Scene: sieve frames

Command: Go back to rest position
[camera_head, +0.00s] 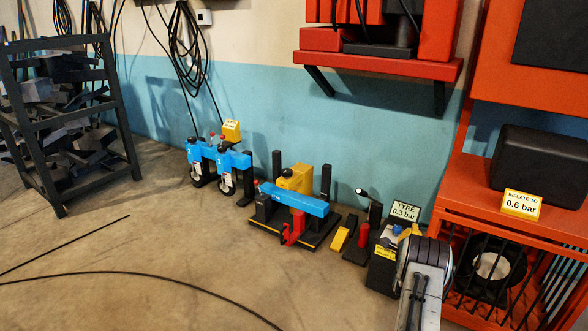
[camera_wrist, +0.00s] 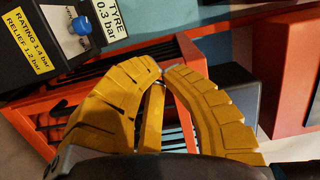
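My gripper (camera_wrist: 162,72) shows in the wrist view with two ridged yellow fingers. Their tips come together in the middle of the picture, and I see nothing held between them. A part of my arm shows at the lower right of the head view. A dark box (camera_head: 381,272) with a blue knob stands beside my arm. In the wrist view its blue knob (camera_wrist: 81,26) and yellow rating label (camera_wrist: 33,36) are at the upper left, apart from my fingers. A "TYRE 0.3 bar" sign (camera_head: 405,211) is above the box.
An orange bench (camera_head: 470,200) with a barred lower bay is close on the right, bearing a black case (camera_head: 540,163) and an "INFLATE TO 0.6 bar" sign (camera_head: 521,205). Blue and yellow equipment (camera_head: 295,200) lines the wall. Cables cross the open floor at left.

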